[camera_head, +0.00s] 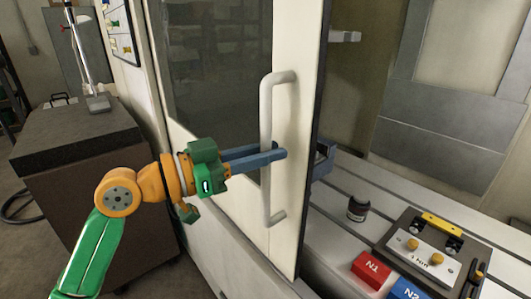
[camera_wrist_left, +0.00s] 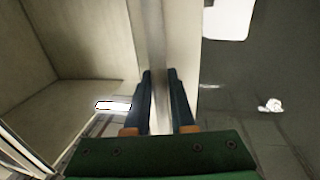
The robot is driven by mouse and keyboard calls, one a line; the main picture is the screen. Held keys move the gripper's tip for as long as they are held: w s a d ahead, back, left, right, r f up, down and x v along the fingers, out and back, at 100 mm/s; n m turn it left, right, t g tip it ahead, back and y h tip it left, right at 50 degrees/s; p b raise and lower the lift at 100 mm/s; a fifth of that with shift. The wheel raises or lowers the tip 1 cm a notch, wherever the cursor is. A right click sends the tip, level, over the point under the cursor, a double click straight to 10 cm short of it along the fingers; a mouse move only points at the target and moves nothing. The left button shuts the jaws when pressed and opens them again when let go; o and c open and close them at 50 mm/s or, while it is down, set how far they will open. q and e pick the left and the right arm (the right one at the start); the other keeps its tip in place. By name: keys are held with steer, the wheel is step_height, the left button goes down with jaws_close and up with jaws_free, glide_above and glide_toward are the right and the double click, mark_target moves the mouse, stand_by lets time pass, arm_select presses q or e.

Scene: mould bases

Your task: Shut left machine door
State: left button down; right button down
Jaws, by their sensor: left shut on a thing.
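The left machine door (camera_head: 300,115) is a cream sliding panel with a dark window. It stands open, with its dark right edge apart from the far side of the opening. Its vertical cream handle (camera_head: 266,112) is on the front near that edge. My left gripper (camera_head: 279,154) is shut on the handle around mid-height, with its blue fingers across the bar. In the left wrist view the handle bar (camera_wrist_left: 157,50) runs between the two fingers (camera_wrist_left: 160,90). The right gripper is not in view.
Inside the opening, a slotted bed (camera_head: 345,205) carries a small dark round part (camera_head: 358,208) and a fixture plate (camera_head: 428,252) with a yellow bar. Red (camera_head: 371,268) and blue (camera_head: 407,290) blocks lie at the front. A dark cabinet (camera_head: 75,135) stands left of the door.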

arm_select(q)
steer(key=shift+r, duration=0.2)
steer(key=c, duration=1)
jaws_free()
steer(key=shift+o, duration=1.2)
steer(key=shift+s+d, duration=0.1)
steer(key=shift+s, duration=0.05)
steer(key=shift+d, duration=0.1)
steer(key=shift+f, duration=0.15)
steer(key=b+v, duration=0.3)
steer(key=v, duration=0.4)
